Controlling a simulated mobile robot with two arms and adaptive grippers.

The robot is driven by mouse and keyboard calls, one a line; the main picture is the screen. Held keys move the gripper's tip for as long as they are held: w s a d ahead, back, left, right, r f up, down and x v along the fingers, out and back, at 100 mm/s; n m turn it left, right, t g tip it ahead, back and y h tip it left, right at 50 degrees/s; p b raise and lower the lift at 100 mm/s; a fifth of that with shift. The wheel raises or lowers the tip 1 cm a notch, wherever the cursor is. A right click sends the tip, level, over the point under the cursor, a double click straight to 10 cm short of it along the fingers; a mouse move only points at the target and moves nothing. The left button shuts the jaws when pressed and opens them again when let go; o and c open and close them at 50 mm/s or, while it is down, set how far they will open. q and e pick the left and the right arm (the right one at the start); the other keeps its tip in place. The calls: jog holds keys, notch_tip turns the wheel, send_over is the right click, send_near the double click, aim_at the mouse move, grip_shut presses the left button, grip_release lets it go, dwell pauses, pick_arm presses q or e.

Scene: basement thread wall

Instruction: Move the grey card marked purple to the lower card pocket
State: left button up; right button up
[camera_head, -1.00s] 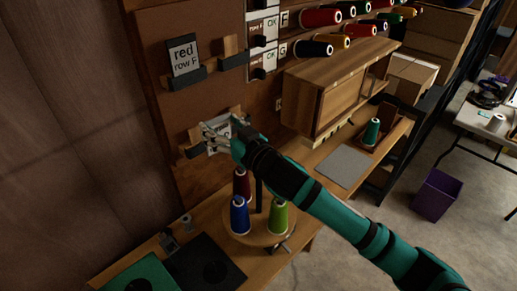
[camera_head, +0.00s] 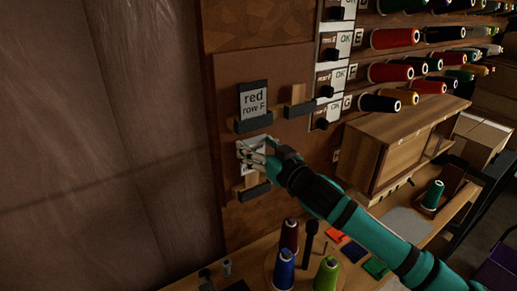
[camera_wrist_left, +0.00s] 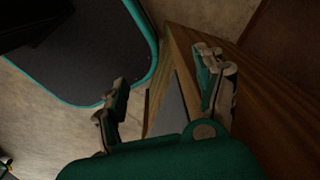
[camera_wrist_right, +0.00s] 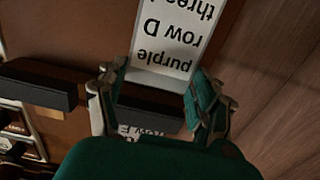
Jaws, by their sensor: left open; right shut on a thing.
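My right gripper (camera_head: 258,158) is shut on the grey card marked purple (camera_wrist_right: 171,45), in front of the brown board. In the right wrist view its fingers (camera_wrist_right: 158,92) are at either side of the card, which reads "purple row D" upside down. In the head view the fingers partly cover the card (camera_head: 246,149). The lower card pocket (camera_head: 256,192), a dark ledge with a wooden back, is below the card with a visible gap. My left gripper (camera_wrist_left: 165,95) is open and empty, and shows only in the left wrist view.
A "red row F" card (camera_head: 253,101) stands in the upper left pocket (camera_head: 253,126). The upper right pocket (camera_head: 300,108) holds no card. A wooden cabinet (camera_head: 392,150) projects at the right. Thread cones, among them a blue one (camera_head: 284,270), stand on the bench below.

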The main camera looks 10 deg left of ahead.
notch_tip(320, 180, down, 6)
jog(key=b, duration=0.2)
jog(key=shift+b, duration=0.4)
jog(key=shift+s+d+r+p, duration=0.15)
jog(key=shift+d+p, duration=0.1)
jog(key=shift+p, duration=0.15)
jog(key=shift+f, duration=0.35)
jog(key=shift+f+b, duration=0.3)
jog(key=shift+b, duration=0.05)
jog(key=o, duration=1)
jog(key=shift+r, duration=0.1)
